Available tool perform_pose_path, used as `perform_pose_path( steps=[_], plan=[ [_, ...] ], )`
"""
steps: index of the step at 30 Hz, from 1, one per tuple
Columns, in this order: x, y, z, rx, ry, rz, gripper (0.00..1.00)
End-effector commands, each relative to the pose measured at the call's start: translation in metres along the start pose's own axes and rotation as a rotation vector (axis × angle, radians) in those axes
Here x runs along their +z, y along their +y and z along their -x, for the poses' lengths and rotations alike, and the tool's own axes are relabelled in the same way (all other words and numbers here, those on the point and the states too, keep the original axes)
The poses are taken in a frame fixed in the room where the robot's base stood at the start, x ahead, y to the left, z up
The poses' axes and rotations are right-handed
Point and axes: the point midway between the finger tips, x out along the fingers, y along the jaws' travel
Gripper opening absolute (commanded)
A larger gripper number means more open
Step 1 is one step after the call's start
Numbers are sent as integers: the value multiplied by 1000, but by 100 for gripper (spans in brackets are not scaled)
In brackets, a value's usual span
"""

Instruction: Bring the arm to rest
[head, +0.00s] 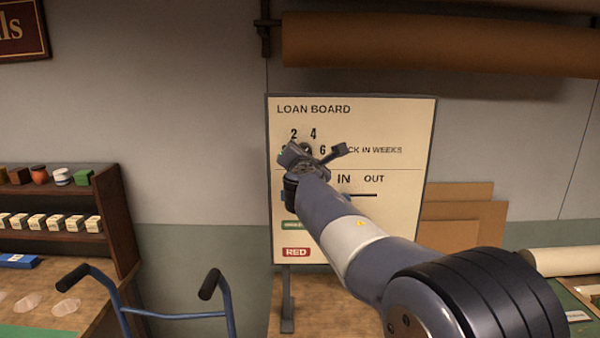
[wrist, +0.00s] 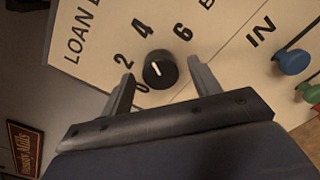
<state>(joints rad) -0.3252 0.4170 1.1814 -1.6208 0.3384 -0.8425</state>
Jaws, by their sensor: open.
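My gripper (head: 314,150) is raised in front of the loan board (head: 400,225), a cream panel on a stand. In the wrist view my gripper (wrist: 160,74) is open, with one finger on either side of a black dial knob (wrist: 168,78). Nothing is held. I cannot tell whether the fingers touch the knob. The knob's white mark points up-left in that view, roughly between the 2 and the 4. My arm reaches from the lower right and hides part of the board.
A blue slider knob (wrist: 292,62) and a green one (wrist: 304,89) are right of the gripper. A brown roll (head: 440,45) hangs above the board. A wooden shelf (head: 120,220) stands left, near blue handles (head: 225,310). Cardboard sheets (head: 470,215) lean right.

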Motion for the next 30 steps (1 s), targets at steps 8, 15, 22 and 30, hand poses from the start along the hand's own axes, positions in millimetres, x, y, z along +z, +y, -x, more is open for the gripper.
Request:
perform_pose_path(
  steps=[8,15,22,30],
  plan=[
    [2,2,0,-1,-4,225,59],
    [0,1,0,0,-6,311,59],
    [-1,0,0,0,-6,319,59],
    [4,1,2,-2,-12,314,59]
  ],
)
